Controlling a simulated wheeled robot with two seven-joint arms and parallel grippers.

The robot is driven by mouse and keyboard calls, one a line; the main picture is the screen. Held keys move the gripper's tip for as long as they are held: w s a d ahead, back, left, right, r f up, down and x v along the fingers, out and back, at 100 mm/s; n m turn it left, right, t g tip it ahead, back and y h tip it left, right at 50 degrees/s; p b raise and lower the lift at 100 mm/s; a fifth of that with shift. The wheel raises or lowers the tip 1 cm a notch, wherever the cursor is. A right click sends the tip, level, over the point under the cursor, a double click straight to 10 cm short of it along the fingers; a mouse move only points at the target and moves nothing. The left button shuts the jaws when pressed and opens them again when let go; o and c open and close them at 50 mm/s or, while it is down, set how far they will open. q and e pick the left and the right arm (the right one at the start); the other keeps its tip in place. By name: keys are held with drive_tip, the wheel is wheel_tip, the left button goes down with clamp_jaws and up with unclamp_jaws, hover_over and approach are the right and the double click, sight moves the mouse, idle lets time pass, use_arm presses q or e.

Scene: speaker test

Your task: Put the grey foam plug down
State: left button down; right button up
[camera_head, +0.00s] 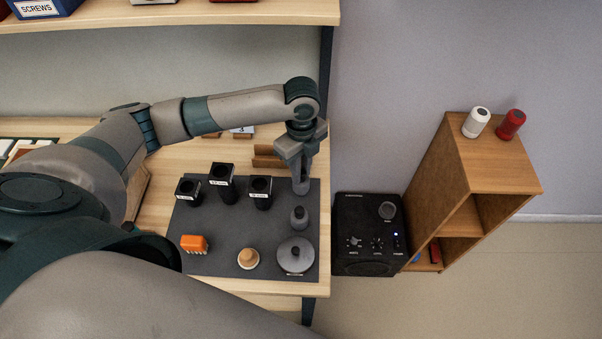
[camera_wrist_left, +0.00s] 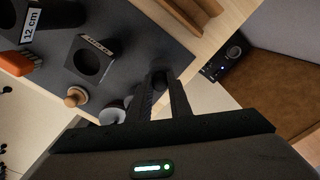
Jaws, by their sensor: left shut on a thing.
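My left gripper (camera_head: 299,166) points down over the back right part of the dark grey mat (camera_head: 222,238). It is shut on the grey foam plug (camera_head: 301,185), a grey cylinder whose lower end shows below the fingers. Whether its bottom touches the mat I cannot tell. In the left wrist view, the dark end of the plug (camera_wrist_left: 158,78) shows between the fingertips of my left gripper (camera_wrist_left: 162,92); the fingers hide the rest. My right gripper is not in view.
Three black square tubes (camera_head: 222,187) stand on the mat, left of the gripper. A black speaker (camera_head: 368,225) stands right of the table.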

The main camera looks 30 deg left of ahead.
use_arm(q)
drive_tip(key=shift+f+p, duration=0.35)
drive_tip(key=shift+f, duration=0.95)
drive_tip(key=c, duration=1.6)
unclamp_jaws()
drive_tip(key=shift+r, duration=0.1)
drive_tip(key=r+b, duration=0.1)
drive_tip(key=r, duration=0.4)
drive_tip(key=r+b, duration=0.2)
drive_tip(key=r, duration=0.4)
drive_tip(key=shift+w+b, duration=0.2)
drive_tip(key=shift+b, duration=0.1)
drive_tip(key=shift+r, duration=0.45)
drive_tip(key=shift+s, duration=0.1)
